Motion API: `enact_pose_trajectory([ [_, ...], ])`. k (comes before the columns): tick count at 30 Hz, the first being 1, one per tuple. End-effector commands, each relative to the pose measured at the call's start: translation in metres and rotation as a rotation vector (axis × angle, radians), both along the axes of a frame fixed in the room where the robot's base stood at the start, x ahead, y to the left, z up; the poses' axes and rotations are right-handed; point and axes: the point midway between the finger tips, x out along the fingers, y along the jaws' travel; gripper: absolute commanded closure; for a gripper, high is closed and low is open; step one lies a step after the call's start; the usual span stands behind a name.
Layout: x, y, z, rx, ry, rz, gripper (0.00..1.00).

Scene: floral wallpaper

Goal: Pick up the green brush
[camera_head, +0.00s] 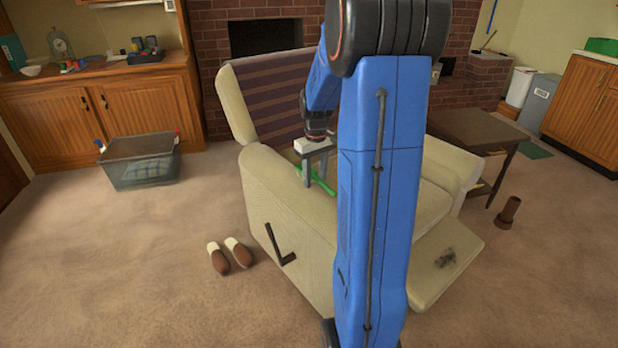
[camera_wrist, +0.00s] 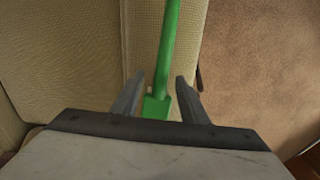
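The green brush (camera_head: 325,185) lies on the left armrest of the cream recliner (camera_head: 283,205), partly hidden by my gripper and arm in the head view. In the wrist view the green brush (camera_wrist: 168,50) runs from the top edge down to a wider end between my fingers. My gripper (camera_head: 314,182) points down at the armrest. In the wrist view my gripper (camera_wrist: 160,92) is open, with one finger on each side of the brush and a visible gap on both sides. I cannot tell how high the fingertips are above the armrest.
A pair of slippers (camera_head: 230,256) lies on the carpet left of the recliner. A clear bin (camera_head: 140,162) stands by the wooden cabinet (camera_head: 100,110). A dark side table (camera_head: 475,130) stands behind on the right. Carpet at the front left is clear.

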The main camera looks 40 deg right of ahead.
Motion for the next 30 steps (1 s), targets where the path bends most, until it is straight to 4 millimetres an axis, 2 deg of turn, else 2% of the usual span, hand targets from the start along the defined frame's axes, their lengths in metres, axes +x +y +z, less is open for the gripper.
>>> enact_pose_trajectory([
  [8,0.000,0.000,-0.003,0.000,0.000,0.000,0.60],
  [13,0.000,0.000,-0.002,0.000,0.000,0.000,1.00],
  [23,0.000,0.000,0.000,-0.001,-0.002,0.000,1.00],
  [26,0.001,-0.001,0.009,-0.002,-0.004,0.000,1.00],
  [30,0.001,0.000,0.031,-0.002,-0.004,0.000,1.00],
])
